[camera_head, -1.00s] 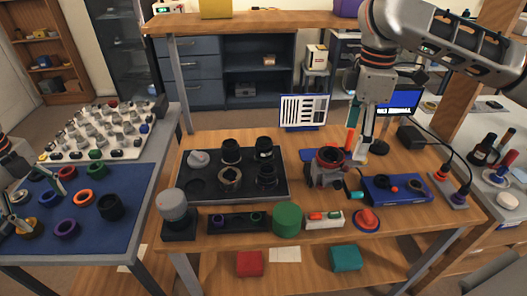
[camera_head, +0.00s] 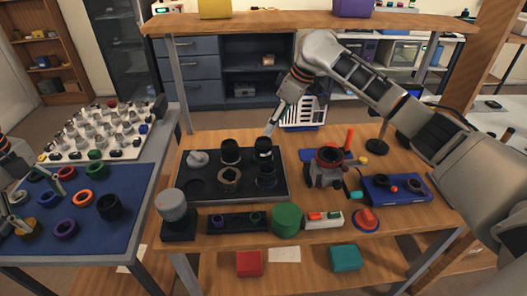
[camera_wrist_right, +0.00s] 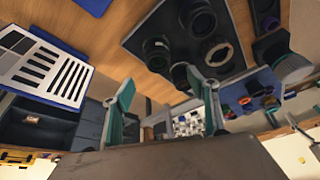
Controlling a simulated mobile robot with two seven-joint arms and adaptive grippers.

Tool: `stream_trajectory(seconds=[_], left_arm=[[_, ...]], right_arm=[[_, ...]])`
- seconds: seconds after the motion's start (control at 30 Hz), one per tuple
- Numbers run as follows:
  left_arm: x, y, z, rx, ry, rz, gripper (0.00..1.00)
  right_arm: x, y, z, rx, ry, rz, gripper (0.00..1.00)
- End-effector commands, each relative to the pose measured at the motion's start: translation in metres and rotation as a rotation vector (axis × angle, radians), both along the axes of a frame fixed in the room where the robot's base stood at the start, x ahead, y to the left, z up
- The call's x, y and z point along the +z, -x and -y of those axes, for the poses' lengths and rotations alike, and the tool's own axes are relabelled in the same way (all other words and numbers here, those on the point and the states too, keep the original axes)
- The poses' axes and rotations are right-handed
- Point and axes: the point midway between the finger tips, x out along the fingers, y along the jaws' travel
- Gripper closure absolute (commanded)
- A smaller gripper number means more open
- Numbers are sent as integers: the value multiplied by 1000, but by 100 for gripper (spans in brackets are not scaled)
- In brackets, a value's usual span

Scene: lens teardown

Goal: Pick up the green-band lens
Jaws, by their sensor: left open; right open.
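Several dark lenses stand in the black tray on the wooden bench: a back left lens (camera_head: 230,151), a back right lens (camera_head: 264,147), a front right lens (camera_head: 266,176) and a front left one with a pale ring (camera_head: 229,180). My right gripper (camera_head: 269,130) is open and empty, above the tray's back right corner, close to the back right lens. In the right wrist view its spread fingers (camera_wrist_right: 163,80) show with the tray and lenses beyond. My left gripper (camera_head: 43,205) is open over the blue mat at the left.
The black tray (camera_head: 196,170) also holds a pale knob (camera_head: 199,158). A striped chart (camera_head: 305,113) stands behind the right gripper. Coloured rings lie on the blue mat (camera_head: 135,190).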

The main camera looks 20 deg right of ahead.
Motion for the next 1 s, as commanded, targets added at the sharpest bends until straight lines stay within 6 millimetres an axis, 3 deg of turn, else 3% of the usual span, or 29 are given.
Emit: stream_trajectory(seconds=[0.3, 0.57, 0.8, 1.0], left_arm=[[0, 0, 0, 0, 0, 0, 33], [0, 0, 0, 0, 0, 0, 33], [0, 0, 0, 0, 0, 0, 33], [0, 0, 0, 0, 0, 0, 33]], right_arm=[[-47, -14, -14, 1, -1, -2, 41], [-64, -20, -18, -1, 0, -2, 41], [-94, -32, -26, 0, 1, -4, 41], [-104, -36, -29, 1, 1, 0, 41]])
